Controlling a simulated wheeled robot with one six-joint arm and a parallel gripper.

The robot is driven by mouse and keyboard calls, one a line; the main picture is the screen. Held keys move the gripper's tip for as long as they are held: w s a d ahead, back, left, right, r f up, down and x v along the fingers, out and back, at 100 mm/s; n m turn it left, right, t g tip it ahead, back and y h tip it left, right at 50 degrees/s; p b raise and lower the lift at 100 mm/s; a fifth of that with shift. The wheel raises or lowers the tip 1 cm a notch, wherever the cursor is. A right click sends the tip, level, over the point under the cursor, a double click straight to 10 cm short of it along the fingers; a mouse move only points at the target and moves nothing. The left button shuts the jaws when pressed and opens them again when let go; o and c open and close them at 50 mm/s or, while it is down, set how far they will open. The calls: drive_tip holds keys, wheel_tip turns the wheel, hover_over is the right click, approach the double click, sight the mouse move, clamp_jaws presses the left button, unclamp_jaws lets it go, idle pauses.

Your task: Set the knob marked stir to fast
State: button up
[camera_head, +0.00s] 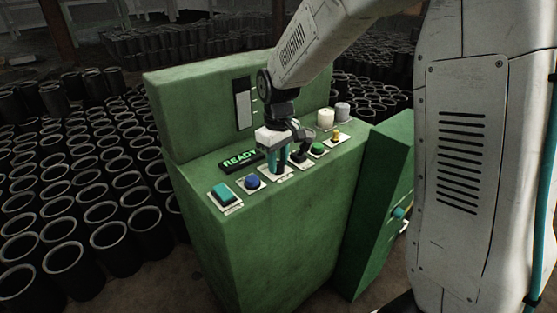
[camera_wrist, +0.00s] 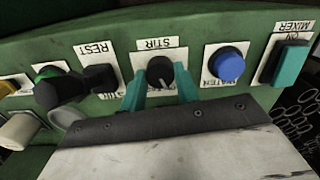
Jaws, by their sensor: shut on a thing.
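The stir knob (camera_wrist: 161,72) is round and black with a pale pointer line. It sits on a white plate marked STIR, which reads upside down in the wrist view. The pointer line slants down and slightly right there. My gripper (camera_wrist: 160,84) has teal fingers, one on each side of the knob, and is shut on it. In the camera_head view my gripper (camera_head: 280,160) reaches down to the sloped top of the green console (camera_head: 230,240) and hides the knob. The marks around the knob are mostly covered by the fingers or too small to read.
The blue WATER button (camera_wrist: 229,65) and teal MIXER switch (camera_wrist: 291,63) are on one side of the knob. A black lever (camera_wrist: 65,90) and green button (camera_head: 317,148) are on the other. A lit READY display (camera_head: 240,160) is close behind. Black sleeves (camera_head: 110,234) surround the console.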

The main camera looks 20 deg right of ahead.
sight(278, 164)
drive_tip(key=m, duration=0.5)
drive_tip(key=shift+r+m, duration=0.1)
drive_tip(key=shift+m, duration=2.3)
drive_tip(key=o, duration=1)
wheel_tip(278, 164, up, 8)
drive_tip(key=shift+f, duration=0.1)
